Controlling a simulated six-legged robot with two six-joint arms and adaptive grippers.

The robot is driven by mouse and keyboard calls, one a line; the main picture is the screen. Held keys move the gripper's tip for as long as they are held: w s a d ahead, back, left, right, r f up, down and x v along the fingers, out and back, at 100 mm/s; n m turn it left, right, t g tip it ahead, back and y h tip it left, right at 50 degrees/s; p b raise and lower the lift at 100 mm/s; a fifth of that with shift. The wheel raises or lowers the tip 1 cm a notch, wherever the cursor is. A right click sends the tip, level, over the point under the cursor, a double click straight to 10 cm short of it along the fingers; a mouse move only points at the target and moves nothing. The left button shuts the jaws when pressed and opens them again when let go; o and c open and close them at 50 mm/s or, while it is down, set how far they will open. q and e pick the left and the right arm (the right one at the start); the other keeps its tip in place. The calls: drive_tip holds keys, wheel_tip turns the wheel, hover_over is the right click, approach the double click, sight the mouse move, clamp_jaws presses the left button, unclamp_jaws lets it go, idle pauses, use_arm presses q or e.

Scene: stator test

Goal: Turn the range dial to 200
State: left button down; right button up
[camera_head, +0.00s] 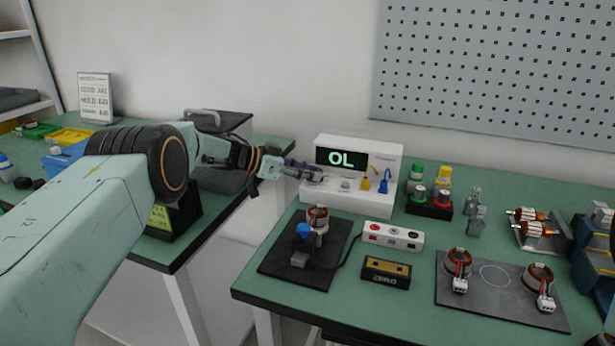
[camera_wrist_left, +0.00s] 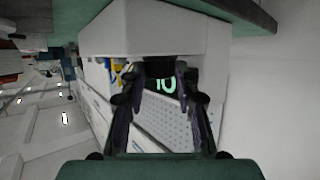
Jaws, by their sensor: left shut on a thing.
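The white meter (camera_head: 385,150) stands at the back of the right-hand table, and its display (camera_head: 341,158) reads OL in green. My left gripper (camera_head: 314,173) reaches in from the left to the left part of the meter's front, below the display. In the left wrist view the gripper (camera_wrist_left: 160,75) has its two fingers on either side of a dark round knob, seemingly the range dial (camera_wrist_left: 160,66), and is shut on it. The display appears upside down behind it. The fingers hide the dial in the head view, and its setting cannot be read.
Blue and yellow plugs (camera_head: 375,182) sit at the meter's right front. A dark mat with a stator (camera_head: 317,218), a white socket box (camera_head: 394,236) and a ZERO box (camera_head: 386,272) lie in front. A gap separates the two tables.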

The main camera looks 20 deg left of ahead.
use_arm(q)
drive_tip(key=shift+r, duration=0.15)
idle(0.3)
drive_tip(key=c, duration=1.4)
unclamp_jaws()
drive_tip(key=o, duration=0.4)
wheel_tip(320, 180, up, 10)
drive_tip(key=shift+f, duration=0.1)
